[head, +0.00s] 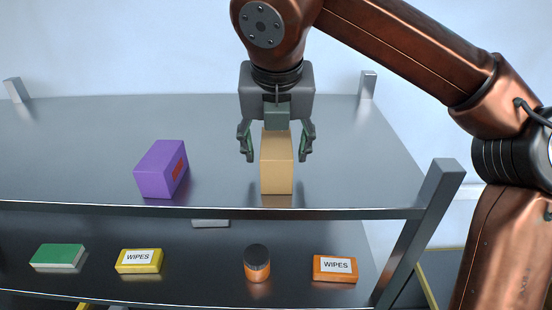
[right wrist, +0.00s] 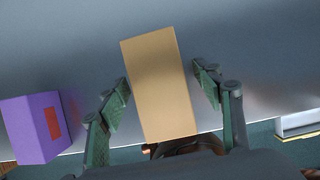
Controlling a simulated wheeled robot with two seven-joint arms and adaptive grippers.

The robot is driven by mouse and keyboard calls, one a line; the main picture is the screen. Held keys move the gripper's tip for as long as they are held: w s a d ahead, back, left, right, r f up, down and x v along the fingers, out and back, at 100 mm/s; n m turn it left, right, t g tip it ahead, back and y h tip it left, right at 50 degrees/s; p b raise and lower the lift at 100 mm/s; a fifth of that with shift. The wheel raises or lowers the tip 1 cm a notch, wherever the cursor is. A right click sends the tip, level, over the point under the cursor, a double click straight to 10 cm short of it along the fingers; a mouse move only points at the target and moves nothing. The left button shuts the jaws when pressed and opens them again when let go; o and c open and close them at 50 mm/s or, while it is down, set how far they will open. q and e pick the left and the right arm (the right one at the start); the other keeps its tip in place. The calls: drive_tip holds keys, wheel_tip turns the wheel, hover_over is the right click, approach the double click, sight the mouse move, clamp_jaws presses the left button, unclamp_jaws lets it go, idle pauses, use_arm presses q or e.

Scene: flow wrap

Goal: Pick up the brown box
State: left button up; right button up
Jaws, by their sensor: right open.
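The brown box (head: 277,170) stands upright on the upper metal shelf, near its front edge, in the head view. My right gripper (head: 276,157) is above it, pointing down, with one finger on each side of the box. The fingers are open, with gaps visible between them and the box. In the right wrist view the brown box (right wrist: 160,88) lies between the two green-padded fingers (right wrist: 163,95), slightly tilted in the picture. My left gripper is in neither view.
A purple box (head: 161,169) with a red patch stands left on the upper shelf (head: 75,150). The lower shelf holds a green-topped block (head: 58,256), yellow wipes (head: 139,261), an orange jar (head: 257,265) and orange wipes (head: 334,268). A shelf post (head: 425,210) rises at the right.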

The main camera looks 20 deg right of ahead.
drive_tip(key=shift+c, duration=0.6)
drive_tip(key=c, duration=1.5)
